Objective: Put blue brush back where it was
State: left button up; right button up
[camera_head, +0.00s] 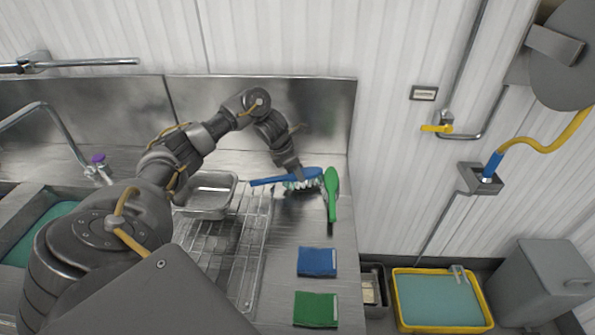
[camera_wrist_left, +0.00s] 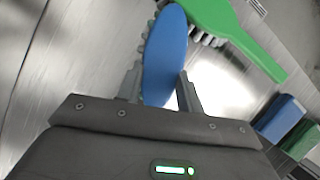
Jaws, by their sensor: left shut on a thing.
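The blue brush (camera_head: 268,180) is at the back right of the steel counter, its handle pointing left and its pale bristles facing down. My left gripper (camera_head: 291,172) is shut on it from above. In the left wrist view the blue brush (camera_wrist_left: 167,55) lies between the two fingers of my left gripper (camera_wrist_left: 160,92). Whether the bristles touch the counter I cannot tell. My right gripper is not in view.
A green brush (camera_head: 331,190) lies just right of the blue brush, close to its head. A blue pad (camera_head: 317,262) and a green pad (camera_head: 316,309) lie in front. A wire rack (camera_head: 236,240) and a metal tray (camera_head: 207,207) are to the left. A yellow-rimmed tub (camera_head: 396,300) stands beyond the counter.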

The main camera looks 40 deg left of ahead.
aim_at(283, 176)
pick_arm(q)
jog(key=shift+f+b, duration=0.3)
jog(key=shift+f, duration=0.15)
jog(key=o, duration=1.1)
jog(key=shift+r, duration=0.1)
jog(key=shift+r+p, duration=0.5)
jog(key=shift+p, duration=0.1)
jog(key=p+v, duration=0.1)
jog(key=v, duration=1.1)
jog(key=shift+w+a, duration=0.1)
jog(key=shift+a, duration=0.1)
